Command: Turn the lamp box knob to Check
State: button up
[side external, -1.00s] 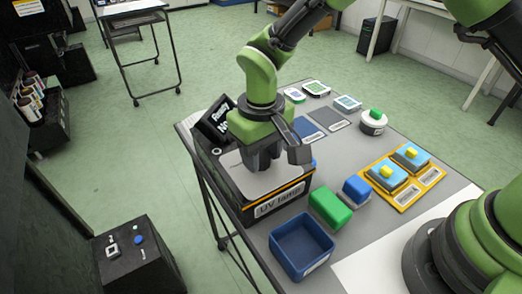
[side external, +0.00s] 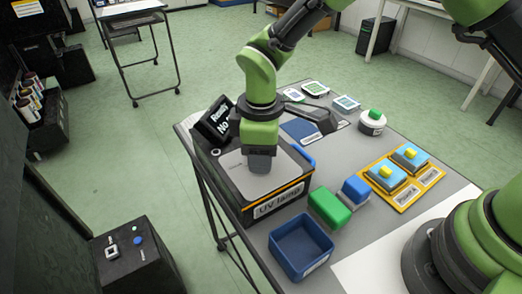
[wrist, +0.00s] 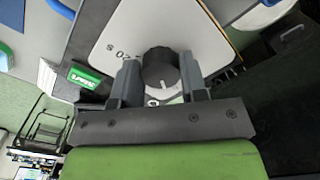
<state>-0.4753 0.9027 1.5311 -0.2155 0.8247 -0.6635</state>
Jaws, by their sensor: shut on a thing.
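The lamp box (side external: 282,204), labelled "UV lamp", stands at the left edge of the grey table with a pale top plate (side external: 241,186). My gripper (side external: 260,160) points straight down over this plate and hides the knob in the side view. In the wrist view, the dark round knob (wrist: 160,66) sits between the two fingers of my gripper (wrist: 161,82), which is shut on it. A light pointer line shows on the knob. The plate beside it carries the marking "20 s"; other markings are partly covered, and I cannot read "Check".
A black display (side external: 217,121) reading "Ready No" stands behind the box. A blue open bin (side external: 301,246), a green block (side external: 330,207) and a blue block (side external: 356,189) are close by on the right. A yellow tray (side external: 403,178) lies farther right.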

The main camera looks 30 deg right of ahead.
jog(key=shift+n, duration=0.4)
jog(key=o, duration=0.9)
notch_tip(320, 180, up, 9)
jog(key=shift+f, duration=0.1)
jog(key=shift+r, duration=0.6)
